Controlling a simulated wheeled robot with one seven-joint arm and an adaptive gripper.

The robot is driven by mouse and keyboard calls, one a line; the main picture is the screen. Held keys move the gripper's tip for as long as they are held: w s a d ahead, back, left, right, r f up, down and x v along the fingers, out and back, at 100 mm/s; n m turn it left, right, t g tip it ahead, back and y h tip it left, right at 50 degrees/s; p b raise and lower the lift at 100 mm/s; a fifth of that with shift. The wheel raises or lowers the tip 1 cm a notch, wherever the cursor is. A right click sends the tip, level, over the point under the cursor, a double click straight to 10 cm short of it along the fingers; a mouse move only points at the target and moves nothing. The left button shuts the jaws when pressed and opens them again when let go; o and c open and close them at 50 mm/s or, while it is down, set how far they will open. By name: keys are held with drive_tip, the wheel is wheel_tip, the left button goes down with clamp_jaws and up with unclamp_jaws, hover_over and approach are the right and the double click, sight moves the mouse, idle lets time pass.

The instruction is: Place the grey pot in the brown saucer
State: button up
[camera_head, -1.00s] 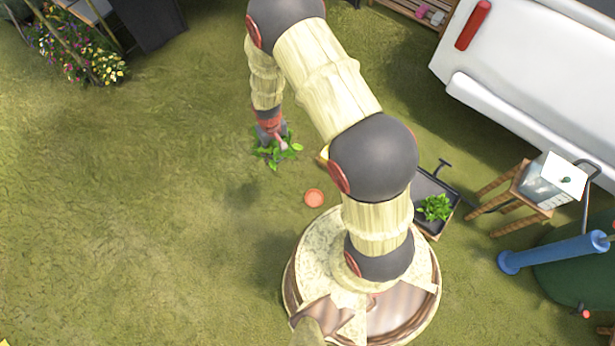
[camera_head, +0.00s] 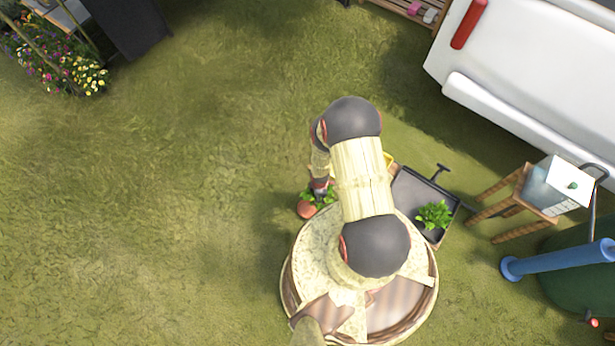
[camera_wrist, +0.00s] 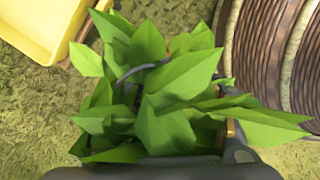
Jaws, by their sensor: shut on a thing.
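A leafy green plant (camera_head: 328,197) is at my gripper (camera_head: 320,188), close beside my base. It also fills the middle of the wrist view (camera_wrist: 160,85), where its leaves hide most of the grey pot and my fingers. A thin grey curved edge shows between the leaves; I cannot tell if it is the pot's rim or a finger. My gripper is shut on the pot. The brown saucer (camera_head: 306,210), a small orange-brown disc, lies on the grass just below and left of the leaves, partly overlapped by them. The saucer does not show in the wrist view.
A yellow container (camera_wrist: 38,28) stands close to the plant. A dark tray (camera_head: 410,192) with another green plant (camera_head: 434,214) is right of my arm. A wooden stool (camera_head: 515,205) and a white vehicle (camera_head: 540,90) are farther right.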

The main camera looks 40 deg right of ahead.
drive_tip(key=s+f+n, duration=0.2)
drive_tip(key=s+f, duration=0.4)
drive_tip(key=f, duration=0.1)
drive_tip(key=b, duration=1.2)
hover_over(303, 206)
drive_tip(key=f, duration=0.9)
drive_tip(key=shift+s+d+f, duration=0.15)
drive_tip(key=shift+s+f, duration=0.1)
drive_tip(key=shift+f, duration=0.05)
drive_tip(key=shift+w+f+b, duration=0.1)
drive_tip(key=shift+f+b, duration=0.7)
drive_tip(key=shift+f, duration=0.8)
drive_tip(key=shift+f, duration=0.1)
drive_tip(key=shift+f, duration=0.1)
drive_tip(key=o, duration=1.6)
